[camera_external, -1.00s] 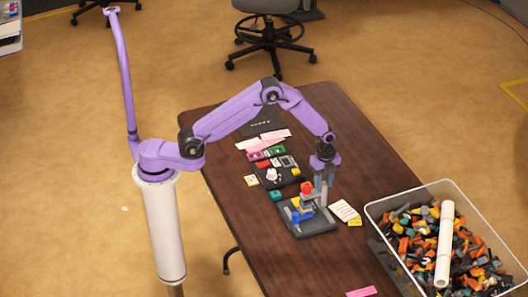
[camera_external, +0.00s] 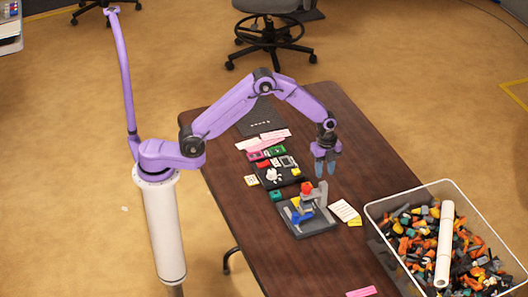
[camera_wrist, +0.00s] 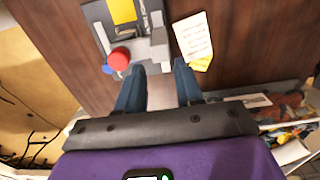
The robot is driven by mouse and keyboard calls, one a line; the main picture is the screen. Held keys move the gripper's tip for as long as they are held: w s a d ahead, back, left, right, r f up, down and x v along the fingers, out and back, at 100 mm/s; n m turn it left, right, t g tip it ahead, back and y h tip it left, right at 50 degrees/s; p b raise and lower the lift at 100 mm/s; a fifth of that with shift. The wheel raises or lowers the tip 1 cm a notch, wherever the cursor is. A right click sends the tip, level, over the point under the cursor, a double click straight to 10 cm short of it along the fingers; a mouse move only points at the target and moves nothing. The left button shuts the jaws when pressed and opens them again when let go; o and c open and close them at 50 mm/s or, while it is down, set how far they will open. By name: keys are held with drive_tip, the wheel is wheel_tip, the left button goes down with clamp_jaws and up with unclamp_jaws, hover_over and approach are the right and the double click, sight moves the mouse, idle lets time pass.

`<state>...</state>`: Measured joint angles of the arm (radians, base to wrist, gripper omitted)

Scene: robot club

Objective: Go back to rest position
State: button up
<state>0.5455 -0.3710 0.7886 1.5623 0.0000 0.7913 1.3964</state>
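My gripper (camera_external: 325,168) is in the air above the brown table (camera_external: 340,140), up and behind a small grey assembly (camera_external: 312,203) with a red top piece (camera_external: 307,188) and a blue part (camera_external: 298,217). The assembly stands on a dark grey tray (camera_external: 318,229). In the wrist view my gripper's two blue fingers (camera_wrist: 160,82) are apart with nothing between them. The red round piece (camera_wrist: 119,58) and grey blocks lie ahead of the fingers in that view.
A clear bin (camera_external: 381,235) of loose coloured parts, with a white tube (camera_external: 445,245) across it, stands at the right. A dark tray (camera_external: 268,180) of small parts, pink notes (camera_external: 263,141) and a white paper (camera_external: 345,211) lie on the table. The far right tabletop is clear.

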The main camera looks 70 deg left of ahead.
drive_tip(key=s+a+r+n, duration=0.5)
drive_tip(key=s+a+n, duration=0.3)
drive_tip(key=a, duration=0.2)
drive_tip(key=s+a+r+n, duration=0.6)
drive_tip(key=s+a+n, duration=0.15)
drive_tip(key=a, duration=0.25)
drive_tip(key=s+r+n, duration=0.2)
drive_tip(key=s+n, duration=1.3)
drive_tip(key=s, duration=0.7)
drive_tip(key=shift+s+r, duration=0.2)
drive_tip(key=shift+s, duration=0.05)
